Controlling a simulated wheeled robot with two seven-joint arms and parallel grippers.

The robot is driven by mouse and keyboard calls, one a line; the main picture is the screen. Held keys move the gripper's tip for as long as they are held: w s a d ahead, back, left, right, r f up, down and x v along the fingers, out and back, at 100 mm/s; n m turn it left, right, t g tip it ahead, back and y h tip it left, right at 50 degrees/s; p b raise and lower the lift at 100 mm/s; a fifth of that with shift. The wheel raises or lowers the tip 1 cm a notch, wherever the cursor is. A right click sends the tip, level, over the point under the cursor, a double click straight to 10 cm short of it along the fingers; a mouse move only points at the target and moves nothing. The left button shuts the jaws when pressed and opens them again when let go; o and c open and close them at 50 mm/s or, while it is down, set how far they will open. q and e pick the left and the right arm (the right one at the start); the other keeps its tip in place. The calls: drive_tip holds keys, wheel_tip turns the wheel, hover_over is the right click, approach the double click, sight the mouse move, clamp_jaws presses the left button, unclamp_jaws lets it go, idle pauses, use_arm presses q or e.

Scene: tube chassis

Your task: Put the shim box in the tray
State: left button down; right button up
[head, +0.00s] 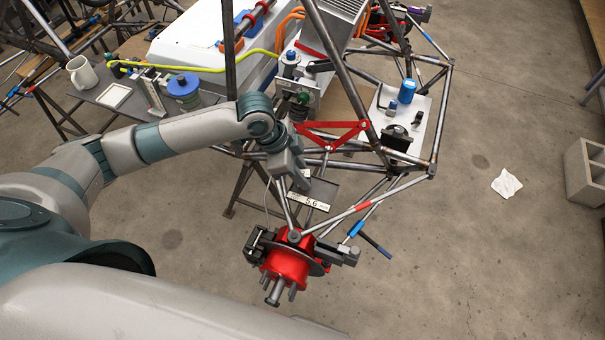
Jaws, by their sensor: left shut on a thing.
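My left gripper (296,180) points down among the tubes at the front of the chassis, above the red wheel hub. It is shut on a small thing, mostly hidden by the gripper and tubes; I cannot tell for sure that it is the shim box. Just beside and below the fingers, a dark flat surface (324,189) shows, with a pale label reading "5.6" (310,201) at its front. This may be the tray, but tubes cover part of it. My right gripper is not in view.
Tubes and a red bracket (335,136) crowd the gripper. A red hub (288,265) sits in front. A mug (81,72) and blue spool (184,88) stand at left. The right floor is mostly clear.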

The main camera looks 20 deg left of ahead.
use_arm(q)
drive_tip(key=shift+f, duration=0.65)
drive_tip(key=shift+f, duration=0.1)
drive_tip(key=c, duration=1.8)
unclamp_jaws()
drive_tip(key=shift+b+v, duration=1.4)
drive_tip(key=shift+v, duration=4.75)
drive_tip(key=shift+d, duration=0.1)
